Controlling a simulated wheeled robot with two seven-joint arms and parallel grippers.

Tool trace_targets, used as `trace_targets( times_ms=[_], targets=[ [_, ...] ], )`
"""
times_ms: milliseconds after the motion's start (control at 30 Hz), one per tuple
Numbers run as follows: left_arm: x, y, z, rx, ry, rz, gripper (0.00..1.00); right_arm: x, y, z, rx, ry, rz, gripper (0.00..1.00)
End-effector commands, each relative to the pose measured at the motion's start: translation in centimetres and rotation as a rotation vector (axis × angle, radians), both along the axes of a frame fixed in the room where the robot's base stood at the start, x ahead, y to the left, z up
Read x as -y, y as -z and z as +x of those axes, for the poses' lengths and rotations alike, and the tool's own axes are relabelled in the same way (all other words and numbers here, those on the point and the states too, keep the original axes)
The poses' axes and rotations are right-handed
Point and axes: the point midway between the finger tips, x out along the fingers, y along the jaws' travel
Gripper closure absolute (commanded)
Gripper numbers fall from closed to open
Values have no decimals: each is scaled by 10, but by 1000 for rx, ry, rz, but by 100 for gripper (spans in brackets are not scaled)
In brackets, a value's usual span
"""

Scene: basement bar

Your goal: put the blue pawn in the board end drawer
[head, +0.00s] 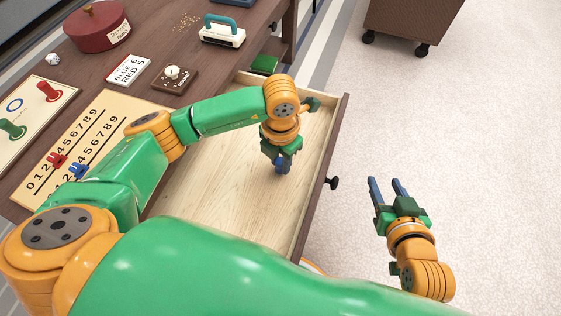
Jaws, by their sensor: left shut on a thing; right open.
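The drawer (225,207) is pulled out from the dark table, and its pale wooden floor looks empty. My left gripper (282,171) points down over the drawer, towards its front side. It is shut on a small blue thing, which I take to be the blue pawn; the blue fingers and the steep view hide most of it. I cannot tell whether it touches the drawer floor. On the board (40,92) a blue ring (14,104) has no pawn on it. My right gripper (388,190) is open and empty over the floor, right of the drawer.
A red pawn (49,91) and a green pawn (13,128) are on the board. A number board (113,108), score box (128,71), dark red round box (97,27) and teal-handled object (222,31) are on the table. The drawer knob (332,183) sticks out right.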

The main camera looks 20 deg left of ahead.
Motion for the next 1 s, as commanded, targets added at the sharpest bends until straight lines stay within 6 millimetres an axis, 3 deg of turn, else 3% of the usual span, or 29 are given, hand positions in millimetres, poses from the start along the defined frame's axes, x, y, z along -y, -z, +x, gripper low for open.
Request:
trace_targets(
  times_ms=[133,833,867,933,1000],
  targets=[
    [0,3,0,0,0,0,100,-3,-9,6,57,-4,11,50],
    [0,5,0,0,0,0,100,-6,-20,13,123,-9,26,50],
    [0,5,0,0,0,0,62,-6,-21,13,127,-9,27,50],
    [0,5,0,0,0,0,43,-6,-22,13,130,-9,27,50],
    [0,5,0,0,0,0,40,-6,-22,13,130,-10,26,50]
  ],
)
